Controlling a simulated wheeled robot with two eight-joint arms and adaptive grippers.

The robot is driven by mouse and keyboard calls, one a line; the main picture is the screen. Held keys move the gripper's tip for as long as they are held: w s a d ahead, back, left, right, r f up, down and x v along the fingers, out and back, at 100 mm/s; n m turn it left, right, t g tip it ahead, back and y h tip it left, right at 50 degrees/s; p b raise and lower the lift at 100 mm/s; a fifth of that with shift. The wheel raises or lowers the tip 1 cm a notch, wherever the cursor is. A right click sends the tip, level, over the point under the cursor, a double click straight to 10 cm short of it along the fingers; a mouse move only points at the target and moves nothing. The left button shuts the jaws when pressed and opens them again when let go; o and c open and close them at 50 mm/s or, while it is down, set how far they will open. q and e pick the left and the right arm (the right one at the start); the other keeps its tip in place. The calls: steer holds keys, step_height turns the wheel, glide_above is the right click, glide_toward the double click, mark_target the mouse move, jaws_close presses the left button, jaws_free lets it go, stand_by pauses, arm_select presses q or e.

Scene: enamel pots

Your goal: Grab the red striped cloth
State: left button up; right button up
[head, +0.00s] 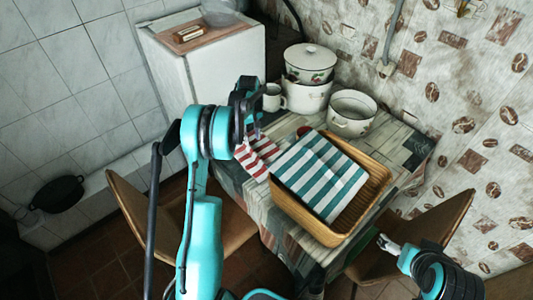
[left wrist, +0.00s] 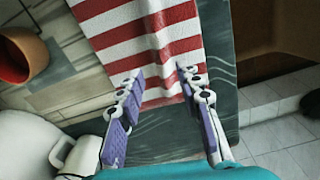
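The red and white striped cloth (head: 260,158) lies on the table's left part, beside the wicker tray. My left arm hides part of it. In the left wrist view the cloth (left wrist: 135,45) has a raised fold running between my fingers. My left gripper (left wrist: 158,76) is open, its two purple-padded fingers apart at the cloth's near end; I cannot tell whether they touch it. In the head view my left gripper (head: 246,104) is mostly hidden by its own wrist. My right gripper (head: 386,243) is low at the right, away from the cloth, too small to read.
The wicker tray (head: 372,205) holds a teal and white striped cloth (head: 318,178). Enamel pots (head: 308,94), a white basin (head: 352,112) and a mug (head: 272,97) stand at the table's back. Chairs (head: 440,225) flank the table. A white cabinet (head: 210,75) stands behind.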

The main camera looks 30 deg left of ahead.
mark_target(253, 150)
arm_select(q)
steer(key=f+b, duration=0.1)
steer(key=f, duration=0.2)
steer(key=f+b, duration=0.1)
steer(key=f, duration=0.2)
steer(key=shift+s+d+f+b, duration=0.15)
steer(key=shift+s+f+b, duration=0.1)
steer(key=shift+b, duration=0.1)
steer(key=shift+w+f, duration=0.1)
steer(key=shift+f, duration=0.35)
steer(key=shift+r, duration=0.15)
steer(key=shift+c, duration=1)
jaws_close()
